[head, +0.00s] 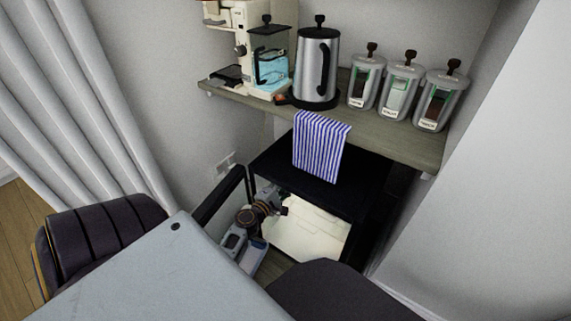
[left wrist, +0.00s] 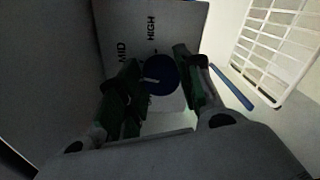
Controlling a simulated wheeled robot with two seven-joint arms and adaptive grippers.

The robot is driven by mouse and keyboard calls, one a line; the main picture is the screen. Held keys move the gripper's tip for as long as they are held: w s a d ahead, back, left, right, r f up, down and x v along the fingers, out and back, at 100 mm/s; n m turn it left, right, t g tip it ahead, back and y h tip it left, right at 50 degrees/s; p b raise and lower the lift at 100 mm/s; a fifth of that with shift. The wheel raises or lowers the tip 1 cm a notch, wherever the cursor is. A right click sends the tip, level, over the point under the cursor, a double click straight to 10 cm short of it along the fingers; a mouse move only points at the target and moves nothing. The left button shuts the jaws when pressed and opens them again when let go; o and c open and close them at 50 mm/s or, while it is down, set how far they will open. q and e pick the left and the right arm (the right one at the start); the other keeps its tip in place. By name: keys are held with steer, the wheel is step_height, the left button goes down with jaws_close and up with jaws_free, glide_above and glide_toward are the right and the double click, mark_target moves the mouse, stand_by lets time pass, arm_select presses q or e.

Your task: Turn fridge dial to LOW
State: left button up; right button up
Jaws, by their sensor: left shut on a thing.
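The small fridge (head: 303,233) stands under the shelf, its door (head: 221,196) open to the left and its inside lit. My left gripper (head: 284,203) reaches into the opening. In the left wrist view, the round dark blue dial (left wrist: 161,73) sits on a pale label plate (left wrist: 178,27). The words MID and HIGH are readable above and left of it; no LOW is readable. A short pale mark on the dial points roughly left in that view. My left gripper (left wrist: 158,88) is shut on the dial, one finger on each side. My right gripper is out of view.
A white wire rack (left wrist: 275,45) is right of the dial. A striped towel (head: 320,146) hangs from the shelf (head: 385,140) over the fridge top. A kettle (head: 317,70), a coffee machine (head: 246,45) and canisters (head: 402,88) stand on the shelf. A wall closes the right side.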

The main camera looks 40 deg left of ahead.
arm_select(q)
steer(key=shift+a+n+h+p, duration=0.15)
steer(key=shift+n+h+p, duration=0.25)
steer(key=shift+n+p, duration=1.65)
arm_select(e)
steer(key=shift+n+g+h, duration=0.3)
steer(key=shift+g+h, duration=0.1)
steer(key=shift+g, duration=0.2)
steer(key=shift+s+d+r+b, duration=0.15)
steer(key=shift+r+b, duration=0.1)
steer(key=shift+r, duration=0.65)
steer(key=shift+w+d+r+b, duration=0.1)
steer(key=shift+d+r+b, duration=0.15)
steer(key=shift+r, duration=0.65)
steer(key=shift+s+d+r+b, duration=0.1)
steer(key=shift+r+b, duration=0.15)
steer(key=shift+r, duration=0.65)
arm_select(q)
steer(key=shift+n, duration=0.75)
steer(key=o, duration=1)
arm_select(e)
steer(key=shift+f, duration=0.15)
arm_select(q)
steer(key=shift+m, duration=0.3)
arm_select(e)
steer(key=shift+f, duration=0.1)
